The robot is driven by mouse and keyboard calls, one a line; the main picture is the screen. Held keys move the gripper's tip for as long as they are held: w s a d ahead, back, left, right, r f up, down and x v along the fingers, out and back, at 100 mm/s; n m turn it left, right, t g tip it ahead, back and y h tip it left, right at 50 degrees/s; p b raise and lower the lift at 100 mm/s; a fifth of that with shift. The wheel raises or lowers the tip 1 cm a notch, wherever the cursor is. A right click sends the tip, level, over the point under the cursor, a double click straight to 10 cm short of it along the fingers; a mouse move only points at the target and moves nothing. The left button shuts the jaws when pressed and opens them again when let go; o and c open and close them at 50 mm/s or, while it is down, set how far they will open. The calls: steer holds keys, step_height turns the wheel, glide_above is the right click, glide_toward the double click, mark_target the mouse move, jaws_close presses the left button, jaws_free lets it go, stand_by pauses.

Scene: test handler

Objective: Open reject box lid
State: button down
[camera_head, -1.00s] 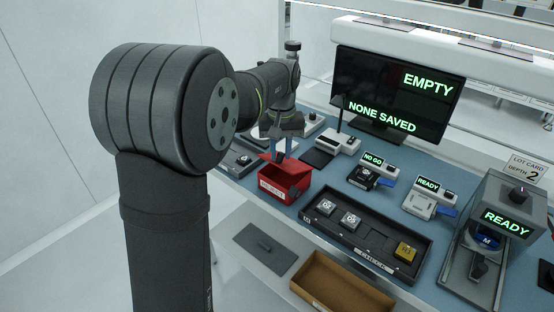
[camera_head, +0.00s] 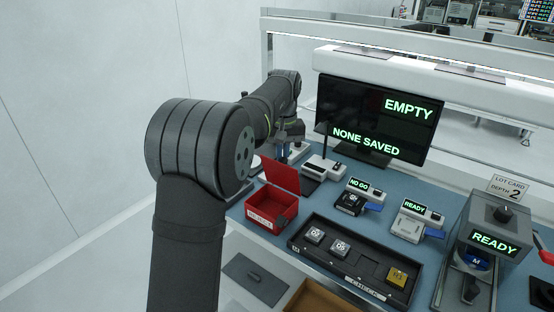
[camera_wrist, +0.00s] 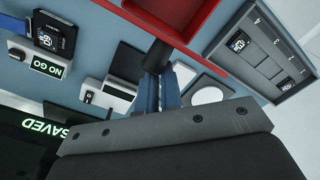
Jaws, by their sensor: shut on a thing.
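The red reject box (camera_head: 262,220) stands on the blue bench in the head view, with its white label facing front. Its red lid (camera_head: 283,175) stands raised at the back, and the dark inside of the box shows. My gripper (camera_head: 283,152) is just behind the lid's upper edge. In the wrist view my blue fingers (camera_wrist: 159,92) are shut on a dark round handle (camera_wrist: 153,62) beside a red edge of the box or lid (camera_wrist: 197,35). The lid partly hides the fingertips in the head view.
A black tray (camera_head: 340,262) with several small parts lies right of the box. A NO GO unit (camera_head: 352,200), a READY unit (camera_head: 412,225) and a monitor (camera_head: 370,108) stand behind. A grey plate (camera_head: 255,280) and a brown bin (camera_head: 318,299) lie in front.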

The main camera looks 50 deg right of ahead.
steer(key=shift+s+d+f, duration=0.3)
steer(key=shift+s+d, duration=0.15)
steer(key=shift+d, duration=0.05)
steer(key=shift+s+d+f, duration=0.25)
steer(key=shift+s+d, duration=0.2)
steer(key=shift+d, duration=0.1)
steer(key=c, duration=1.3)
jaws_free()
steer(key=shift+s, duration=0.15)
steer(key=shift+r, duration=0.1)
steer(key=shift+d+r, duration=0.1)
steer(key=shift+r, duration=0.05)
step_height(320, 180, up, 17)
steer(key=shift+w, duration=0.3)
steer(key=shift+r, duration=0.1)
